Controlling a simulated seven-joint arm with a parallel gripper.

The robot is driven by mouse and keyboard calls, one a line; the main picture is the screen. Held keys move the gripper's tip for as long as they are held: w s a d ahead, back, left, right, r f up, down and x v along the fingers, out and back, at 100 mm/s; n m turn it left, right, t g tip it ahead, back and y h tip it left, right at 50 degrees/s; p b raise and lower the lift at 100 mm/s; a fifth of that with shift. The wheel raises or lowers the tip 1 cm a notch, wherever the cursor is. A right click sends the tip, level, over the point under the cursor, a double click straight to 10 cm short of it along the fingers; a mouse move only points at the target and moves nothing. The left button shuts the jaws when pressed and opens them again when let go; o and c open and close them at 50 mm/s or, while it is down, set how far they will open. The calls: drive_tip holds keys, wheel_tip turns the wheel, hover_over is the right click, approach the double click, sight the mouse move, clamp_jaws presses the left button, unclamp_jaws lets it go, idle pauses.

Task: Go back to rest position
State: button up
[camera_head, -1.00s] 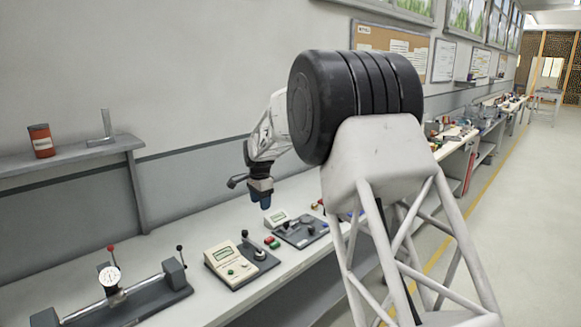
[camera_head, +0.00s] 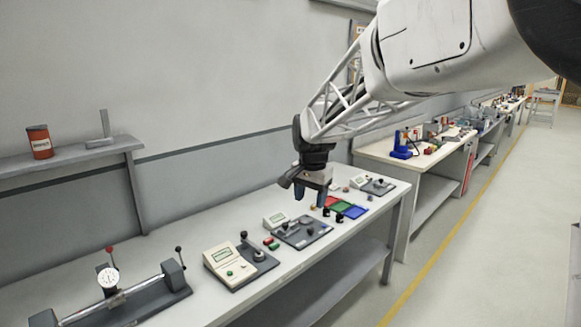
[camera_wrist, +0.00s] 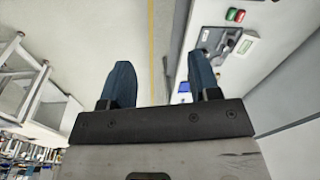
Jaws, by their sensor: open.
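My gripper (camera_head: 311,198) hangs from the end of my white arm, above the long workbench (camera_head: 300,268), fingers pointing down. Its two blue fingers are apart, with nothing visible between them. In the wrist view the gripper (camera_wrist: 161,82) shows both blue fingers spread, with pale floor and a yellow line beyond the gap. A grey device plate (camera_head: 303,232) with a small display lies on the bench below the gripper. It is apart from the fingers.
On the bench are a beige meter box (camera_head: 231,265), a dial gauge stand (camera_head: 109,278), and red, green and blue trays (camera_head: 345,208). A shelf (camera_head: 70,156) with an orange can (camera_head: 40,142) is on the left wall. The aisle floor (camera_head: 480,240) at right is clear.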

drive_tip(key=s+d+n, duration=0.1)
drive_tip(key=s+d, duration=0.2)
drive_tip(key=s, duration=0.4)
drive_tip(key=s+d+r+n, duration=0.1)
drive_tip(key=s+d, duration=0.2)
drive_tip(key=s, duration=0.4)
drive_tip(key=s+d+n, duration=0.1)
drive_tip(key=s+d, duration=0.2)
drive_tip(key=s, duration=0.3)
drive_tip(key=s+d+f+n, duration=0.1)
drive_tip(key=s+d+f, duration=0.1)
drive_tip(key=s, duration=0.8)
drive_tip(key=s+d+f+n+t, duration=0.1)
drive_tip(key=s+f, duration=0.3)
drive_tip(key=s, duration=0.6)
drive_tip(key=shift+d+n, duration=0.6)
drive_tip(key=shift+c, duration=0.3)
